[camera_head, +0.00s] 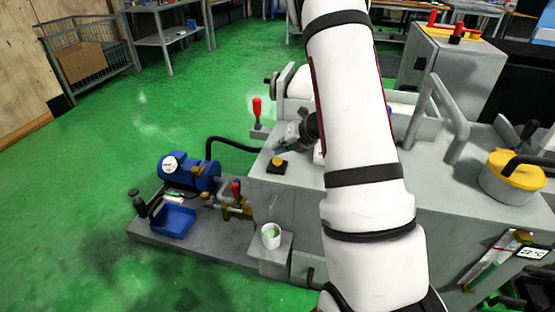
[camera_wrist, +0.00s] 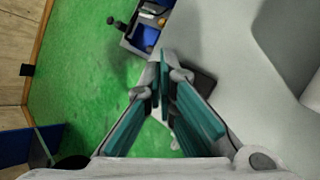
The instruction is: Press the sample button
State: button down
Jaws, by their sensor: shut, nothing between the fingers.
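The button that fits the task is a yellow round cap on a black square base (camera_head: 277,163). It sits on the grey machine's top, near its left edge. My gripper (camera_head: 280,147) is just above and beside this button in the head view, fingers angled down toward it. Whether they touch it I cannot tell. In the wrist view, the teal-padded fingers of my gripper (camera_wrist: 162,58) are together at the tips, with nothing between them. A dark base (camera_wrist: 206,84) shows partly behind the right finger there; the yellow cap is hidden in that view.
A red-handled lever (camera_head: 257,110) stands beyond the button. A blue motor (camera_head: 190,172) and blue tray (camera_head: 174,220) sit on the lower ledge to the left. A white cup (camera_head: 271,236) is in front. A yellow-lidded pot (camera_head: 513,174) is at right. Green floor left is open.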

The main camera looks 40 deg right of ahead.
aim_at(279, 159)
jog(key=shift+r+p, duration=1.6)
jog(key=shift+r, duration=0.7)
